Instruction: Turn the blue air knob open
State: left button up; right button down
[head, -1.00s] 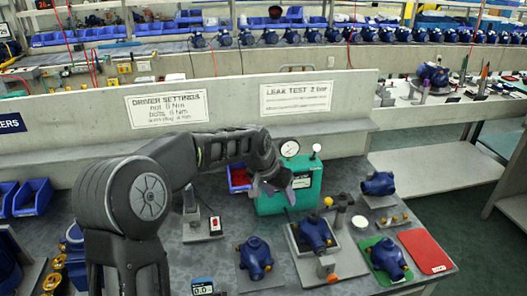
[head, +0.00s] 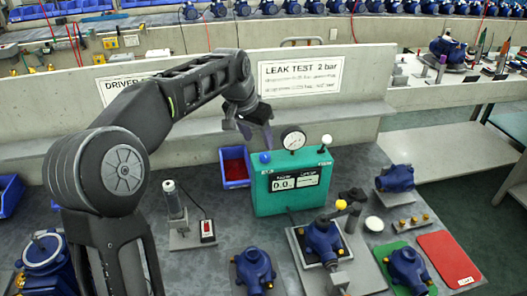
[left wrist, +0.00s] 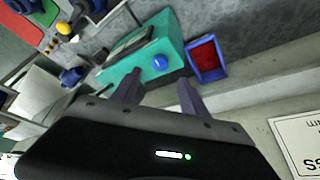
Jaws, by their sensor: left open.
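In the left wrist view the blue knob (left wrist: 160,61) shows on the green box, out beyond the fingers. My left gripper (head: 257,130) is raised above the knob, close to the back wall. It is open and empty, and apart from the knob. Its two fingers (left wrist: 158,92) show spread in the left wrist view. My right gripper is in neither view.
A blue bin with red contents (head: 235,181) stands just left of the green box. A white-topped lever (head: 326,140) rises at the box's right. Blue pumps (head: 323,243) stand in front. A wall with a leak test sign (head: 300,76) rises behind.

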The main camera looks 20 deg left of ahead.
aim_at(265, 155)
pick_arm(q)
jog(key=x, duration=0.8)
jog(key=shift+c, duration=0.5)
jog(key=shift+r, duration=0.1)
grip_shut()
